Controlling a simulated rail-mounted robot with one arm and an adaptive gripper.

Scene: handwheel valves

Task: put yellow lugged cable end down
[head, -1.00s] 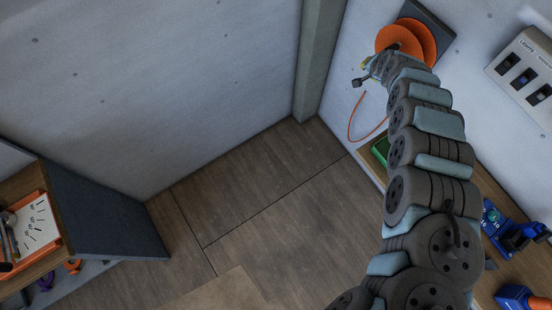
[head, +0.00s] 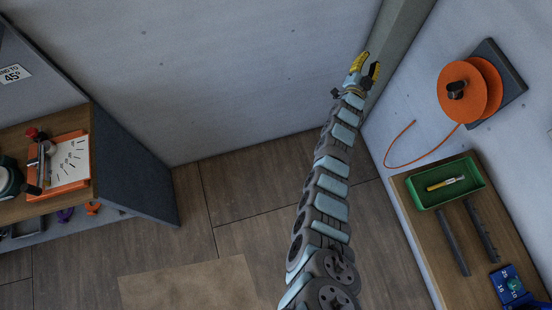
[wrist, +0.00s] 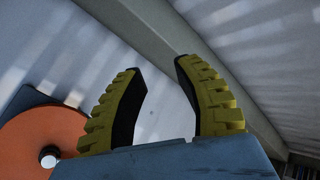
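A short yellow piece with a pale, metal-looking tip, which looks like the yellow lugged cable end (head: 446,183), lies in the green tray (head: 425,202) on the right bench in the head view. My gripper (head: 367,67) is raised at the back wall corner, well to the left of and above the tray. In the wrist view its two yellow-ribbed fingers (wrist: 158,68) stand apart with nothing between them. The cable end is not in the wrist view.
An orange reel (head: 481,88) on the right wall trails a thin orange cable (head: 392,148); the reel also shows in the wrist view (wrist: 38,135). Two dark bars (head: 453,238) and a blue block (head: 510,284) lie on the right bench (head: 430,255). A left bench holds an orange-framed board (head: 70,160).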

